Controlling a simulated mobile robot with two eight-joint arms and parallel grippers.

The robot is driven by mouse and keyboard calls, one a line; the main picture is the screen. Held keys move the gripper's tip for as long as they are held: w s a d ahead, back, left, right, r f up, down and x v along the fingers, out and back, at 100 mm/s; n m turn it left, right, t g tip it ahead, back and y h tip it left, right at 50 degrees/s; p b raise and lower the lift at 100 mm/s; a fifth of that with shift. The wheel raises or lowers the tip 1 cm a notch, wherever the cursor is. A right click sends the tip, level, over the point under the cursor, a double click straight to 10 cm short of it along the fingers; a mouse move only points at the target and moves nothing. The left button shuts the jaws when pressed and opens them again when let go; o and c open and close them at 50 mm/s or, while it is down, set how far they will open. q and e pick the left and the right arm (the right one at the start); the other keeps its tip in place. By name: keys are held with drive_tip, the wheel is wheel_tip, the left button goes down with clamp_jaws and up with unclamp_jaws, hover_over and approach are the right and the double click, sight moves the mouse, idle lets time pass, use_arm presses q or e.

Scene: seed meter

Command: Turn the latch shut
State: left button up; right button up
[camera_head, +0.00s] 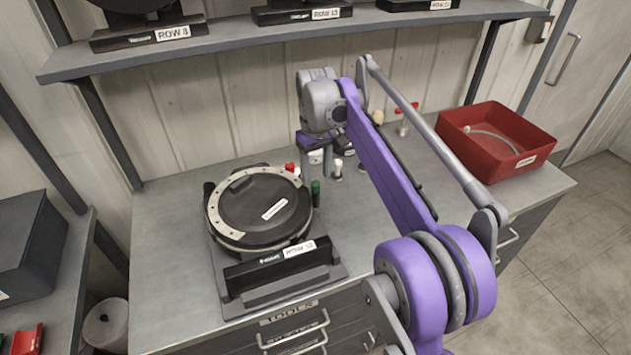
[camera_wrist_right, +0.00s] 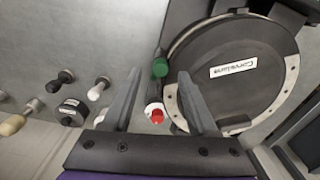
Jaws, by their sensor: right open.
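The seed meter (camera_head: 240,222) lies on the bench with a round black lid, a pale ring and a white label; part of it also shows in the wrist view (camera_wrist_right: 235,50). At its right edge are a red knob (camera_head: 289,168) and a green-capped black handle (camera_head: 315,187). I cannot tell for sure which of these is the latch. My right gripper (camera_head: 316,178) is open above that edge. In the wrist view its fingers (camera_wrist_right: 158,80) stand either side of the green cap (camera_wrist_right: 160,67) and red knob (camera_wrist_right: 155,114), with nothing gripped. My left gripper is not in view.
Small knobbed parts (camera_wrist_right: 66,76) stand on the bench beside the meter. A red bin (camera_head: 495,140) with a pale curved piece sits at the right end. A shelf (camera_head: 250,38) with other labelled units runs above the bench. The bench's front left is clear.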

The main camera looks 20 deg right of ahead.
sight(314, 184)
drive_tip(key=shift+f, duration=1.4)
clamp_jaws()
